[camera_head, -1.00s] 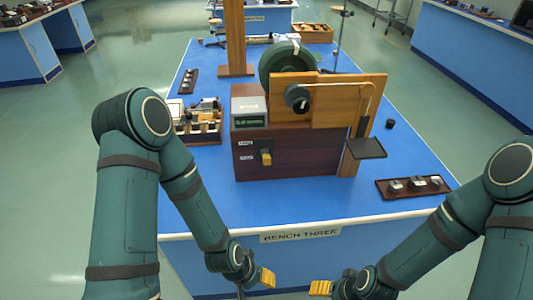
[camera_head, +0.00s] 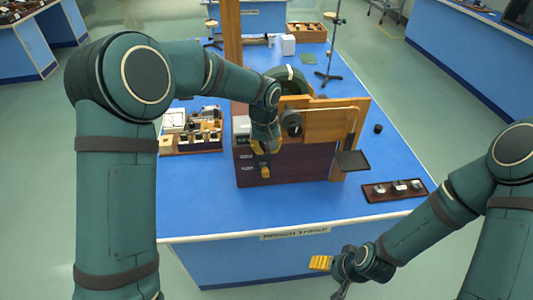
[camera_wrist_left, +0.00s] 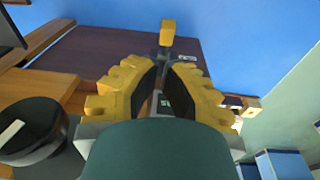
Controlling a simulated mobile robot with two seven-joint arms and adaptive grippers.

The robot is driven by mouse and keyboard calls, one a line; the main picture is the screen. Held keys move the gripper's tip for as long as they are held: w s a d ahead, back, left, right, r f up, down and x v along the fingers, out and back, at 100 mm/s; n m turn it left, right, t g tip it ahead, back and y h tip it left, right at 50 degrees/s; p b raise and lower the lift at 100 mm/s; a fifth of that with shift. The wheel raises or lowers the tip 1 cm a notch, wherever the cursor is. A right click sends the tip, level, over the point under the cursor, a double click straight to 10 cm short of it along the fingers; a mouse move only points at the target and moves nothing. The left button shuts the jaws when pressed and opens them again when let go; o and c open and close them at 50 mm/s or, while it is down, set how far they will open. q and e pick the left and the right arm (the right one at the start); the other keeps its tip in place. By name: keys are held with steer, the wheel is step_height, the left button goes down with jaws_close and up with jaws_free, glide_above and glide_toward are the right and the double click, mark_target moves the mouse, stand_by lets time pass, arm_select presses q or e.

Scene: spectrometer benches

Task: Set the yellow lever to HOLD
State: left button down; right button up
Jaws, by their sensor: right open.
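The yellow lever (camera_head: 265,171) sticks out from the front of the dark red-brown box (camera_head: 310,165), level with the lower of two small labels (camera_head: 246,169); I cannot read their words. My left gripper (camera_head: 265,148) is just above the lever, in front of the box. In the left wrist view its fingers (camera_wrist_left: 160,72) are spread with nothing between them. The lever's yellow knob (camera_wrist_left: 167,33) shows beyond the fingertips, apart from them. My right gripper (camera_head: 322,262) is open and empty, low in front of the bench's front edge.
The box stands on the blue bench (camera_head: 210,205), with a wooden panel and a black knob (camera_head: 291,124) above. A tray of parts (camera_head: 180,152) is on the left. A dark tray with pieces (camera_head: 380,198) is at the right front.

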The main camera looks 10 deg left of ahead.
arm_select(q)
step_height(320, 180, up, 5)
glide_above(267, 168)
steer(key=shift+n+y, duration=0.3)
steer(key=shift+y, duration=0.1)
steer(key=f, duration=0.8)
steer(key=f+p, duration=0.1)
steer(key=f, duration=0.3)
steer(key=shift+w+f, duration=0.25)
steer(key=shift+s+f, duration=0.2)
steer(key=shift+f, duration=0.3)
arm_select(e)
steer(key=shift+w+d+r, duration=0.2)
steer(key=shift+w+r, duration=0.15)
steer(key=shift+r, duration=0.15)
steer(key=shift+w+d+r, duration=0.15)
steer(key=shift+w+r, duration=0.15)
steer(key=shift+r, duration=0.15)
steer(key=shift+f, duration=0.15)
